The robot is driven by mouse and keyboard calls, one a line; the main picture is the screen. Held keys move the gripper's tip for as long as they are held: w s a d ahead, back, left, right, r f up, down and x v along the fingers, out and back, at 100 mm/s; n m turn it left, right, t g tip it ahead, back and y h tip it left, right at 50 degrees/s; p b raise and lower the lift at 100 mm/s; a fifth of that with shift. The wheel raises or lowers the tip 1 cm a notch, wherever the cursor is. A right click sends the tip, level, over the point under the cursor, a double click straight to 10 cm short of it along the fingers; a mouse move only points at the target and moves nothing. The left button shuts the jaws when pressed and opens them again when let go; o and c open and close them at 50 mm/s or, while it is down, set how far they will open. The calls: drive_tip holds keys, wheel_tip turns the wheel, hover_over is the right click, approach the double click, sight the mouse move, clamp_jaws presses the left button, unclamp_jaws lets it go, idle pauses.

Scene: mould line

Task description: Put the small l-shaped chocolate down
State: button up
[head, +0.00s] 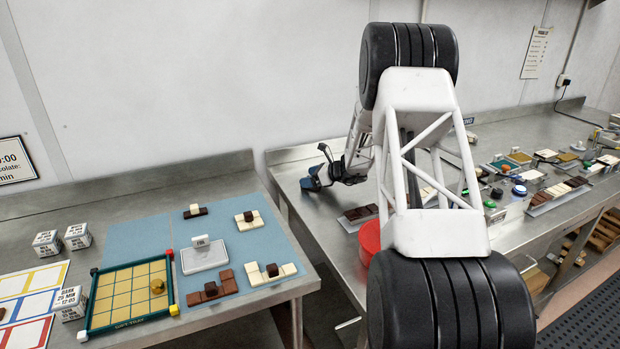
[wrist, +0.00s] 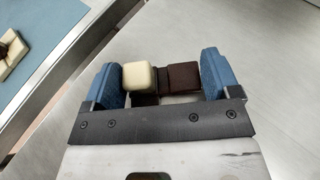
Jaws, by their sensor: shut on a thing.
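My gripper (wrist: 160,80) is shut on a small chocolate (wrist: 183,78) in the wrist view. The chocolate shows a cream cube at the left finger and dark brown cubes towards the right finger. It looks like the small l-shaped chocolate, but its full outline is partly hidden by the gripper's dark front bar. In the head view my gripper (head: 326,178) is over the left end of the right-hand steel bench. The held chocolate cannot be made out there.
Several cream-and-brown chocolates, one of them brown-based (head: 210,292), and a grey tray (head: 205,258) are on the blue mat (head: 150,232). A yellow grid board (head: 130,292) stands beside it. A gap separates the benches. A red container (head: 370,240) and moulds (head: 560,190) stand further right.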

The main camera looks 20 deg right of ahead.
drive_tip(key=o, duration=0.8)
drive_tip(key=shift+f, duration=0.1)
drive_tip(key=v, duration=1.2)
idle(0.3)
